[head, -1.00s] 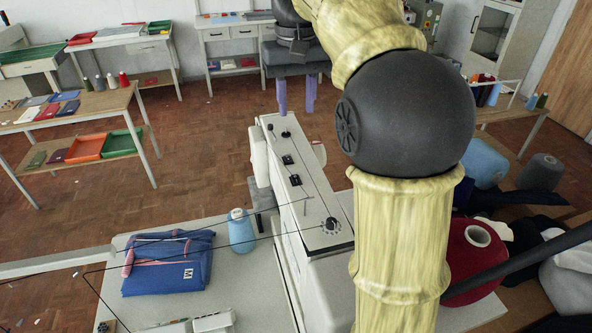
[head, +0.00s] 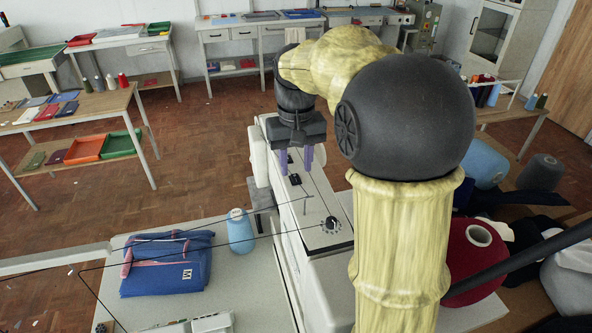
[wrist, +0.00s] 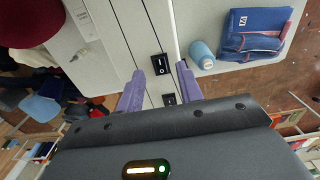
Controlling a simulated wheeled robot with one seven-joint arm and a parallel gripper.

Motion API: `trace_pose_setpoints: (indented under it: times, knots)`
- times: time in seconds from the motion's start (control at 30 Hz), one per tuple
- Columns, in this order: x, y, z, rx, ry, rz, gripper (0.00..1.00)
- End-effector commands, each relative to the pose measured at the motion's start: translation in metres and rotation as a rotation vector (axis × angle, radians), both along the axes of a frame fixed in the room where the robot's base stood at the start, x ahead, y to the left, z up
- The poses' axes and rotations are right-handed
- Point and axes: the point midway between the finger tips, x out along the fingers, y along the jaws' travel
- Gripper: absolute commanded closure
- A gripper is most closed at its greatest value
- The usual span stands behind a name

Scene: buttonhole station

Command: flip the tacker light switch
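The white tacker machine (head: 318,212) stands on the worktable, with small black rocker switches and a dial (head: 331,225) along its top. One rocker switch (head: 295,180) shows just in front of my gripper (head: 296,160). In the wrist view a black switch with a white mark (wrist: 160,64) lies just beyond my fingertips. A second switch (wrist: 169,99) shows between the purple fingers. No readable label tells which is the light switch. My gripper (wrist: 158,78) is open and empty, pointing down above the machine top. Contact cannot be told.
A thin thread or wire (head: 200,238) crosses above the table. Open floor lies to the left.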

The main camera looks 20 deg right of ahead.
Motion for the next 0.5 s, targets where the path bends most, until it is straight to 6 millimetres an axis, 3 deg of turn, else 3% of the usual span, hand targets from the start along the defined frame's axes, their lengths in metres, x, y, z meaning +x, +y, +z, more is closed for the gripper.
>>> trace_pose_setpoints:
  times: [0.2, 0.5]
  knots:
    - [0.000, 0.000, -0.023, 0.000, 0.000, 0.000, 0.64]
    - [0.000, 0.000, -0.026, 0.000, -0.001, 0.000, 0.64]
